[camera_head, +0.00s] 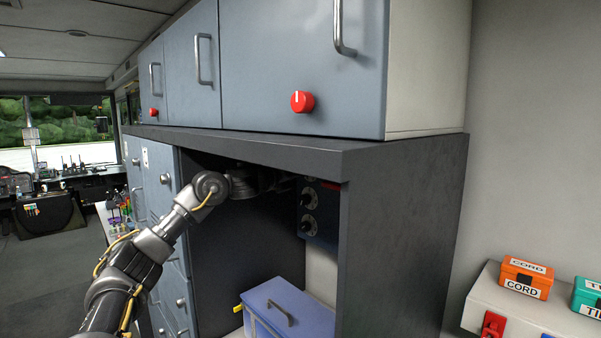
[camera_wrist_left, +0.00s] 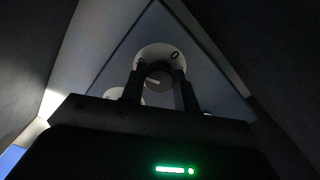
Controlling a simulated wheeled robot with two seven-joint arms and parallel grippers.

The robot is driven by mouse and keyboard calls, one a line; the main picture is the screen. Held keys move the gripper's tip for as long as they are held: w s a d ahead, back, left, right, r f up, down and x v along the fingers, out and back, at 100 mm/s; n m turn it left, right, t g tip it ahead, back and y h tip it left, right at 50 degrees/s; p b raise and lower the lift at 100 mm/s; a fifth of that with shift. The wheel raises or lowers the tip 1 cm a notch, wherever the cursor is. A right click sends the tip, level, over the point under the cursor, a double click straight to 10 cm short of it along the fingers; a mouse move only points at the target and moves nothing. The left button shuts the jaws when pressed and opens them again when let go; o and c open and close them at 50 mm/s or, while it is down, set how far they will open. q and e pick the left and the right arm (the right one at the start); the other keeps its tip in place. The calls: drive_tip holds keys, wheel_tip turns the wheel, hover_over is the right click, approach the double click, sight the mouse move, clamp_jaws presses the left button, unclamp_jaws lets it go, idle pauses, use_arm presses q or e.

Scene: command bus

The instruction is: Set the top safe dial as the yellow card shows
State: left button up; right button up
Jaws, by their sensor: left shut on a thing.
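The dark blue safe panel (camera_head: 322,215) stands inside the shadowed recess under the cabinets. Two dials show on it in the head view, an upper one (camera_head: 309,199) and a lower one (camera_head: 307,225). My left arm reaches into the recess, and its gripper is dark and hard to make out above these two dials. In the left wrist view my left gripper (camera_wrist_left: 158,92) is shut on the knob of a pale dial (camera_wrist_left: 151,54) with a "0" at its upper right. Another pale dial (camera_wrist_left: 114,93) is partly hidden behind the gripper. I cannot make out a yellow card. My right gripper is out of view.
A blue box (camera_head: 292,309) with a handle sits low in the recess. The cabinet's side wall (camera_head: 398,240) and overhanging top (camera_head: 290,150) close in the recess. Blue lockers (camera_head: 150,205) stand left. An orange cord box (camera_head: 526,279) is at right.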

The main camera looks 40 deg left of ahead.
use_arm(q)
drive_tip(key=o, duration=1)
drive_tip(key=shift+c, duration=0.2)
drive_tip(key=s+a+b, duration=0.1)
drive_tip(key=s+b, duration=0.4)
drive_tip(key=s, duration=0.5)
drive_tip(key=shift+s+b, duration=0.3)
drive_tip(key=shift+s, duration=0.05)
drive_tip(key=shift+f, duration=0.1)
